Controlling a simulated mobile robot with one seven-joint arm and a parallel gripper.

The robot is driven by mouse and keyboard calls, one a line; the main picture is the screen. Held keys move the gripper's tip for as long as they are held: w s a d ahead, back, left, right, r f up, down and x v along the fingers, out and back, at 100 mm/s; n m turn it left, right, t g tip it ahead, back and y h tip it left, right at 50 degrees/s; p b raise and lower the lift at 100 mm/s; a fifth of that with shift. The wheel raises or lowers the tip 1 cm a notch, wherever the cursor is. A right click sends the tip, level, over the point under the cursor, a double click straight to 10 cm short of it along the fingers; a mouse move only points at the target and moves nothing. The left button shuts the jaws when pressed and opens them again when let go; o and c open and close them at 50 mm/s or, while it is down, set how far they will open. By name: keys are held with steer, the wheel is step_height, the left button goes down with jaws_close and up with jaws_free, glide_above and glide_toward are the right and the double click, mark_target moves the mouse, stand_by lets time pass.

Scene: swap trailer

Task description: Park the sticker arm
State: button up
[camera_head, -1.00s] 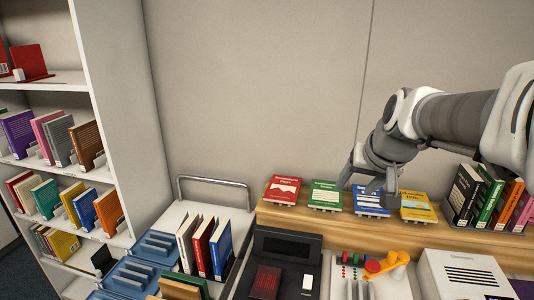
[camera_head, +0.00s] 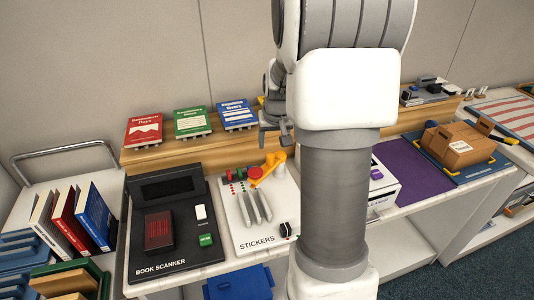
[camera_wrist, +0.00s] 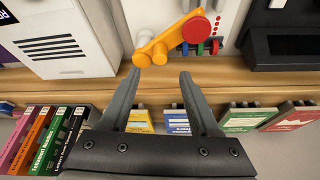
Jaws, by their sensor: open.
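The sticker arm is an orange lever (camera_head: 267,168) with a red round knob (camera_head: 255,172) on the white STICKERS panel (camera_head: 268,222). In the wrist view the orange lever (camera_wrist: 166,43) lies just beyond my fingertips, with its red knob (camera_wrist: 196,29) to the right. My gripper (camera_wrist: 160,82) is open and empty, and its two dark fingers point toward the lever without touching it. In the head view my gripper (camera_head: 275,138) is partly hidden behind my arm, above the shelf edge and behind the lever.
A black book scanner (camera_head: 165,225) stands left of the panel and a white printer-like box (camera_head: 383,182) to its right. Book cards, including a red one (camera_head: 144,130), rest on the wooden ledge (camera_head: 165,155). A cardboard box (camera_head: 458,145) sits further right. Several books (camera_wrist: 45,140) show in the wrist view.

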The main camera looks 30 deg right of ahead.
mark_target(270, 157)
steer(key=x, duration=0.8)
steer(key=shift+w+f, duration=0.15)
steer(key=shift+c, duration=0.3)
jaws_close()
stand_by(0.9)
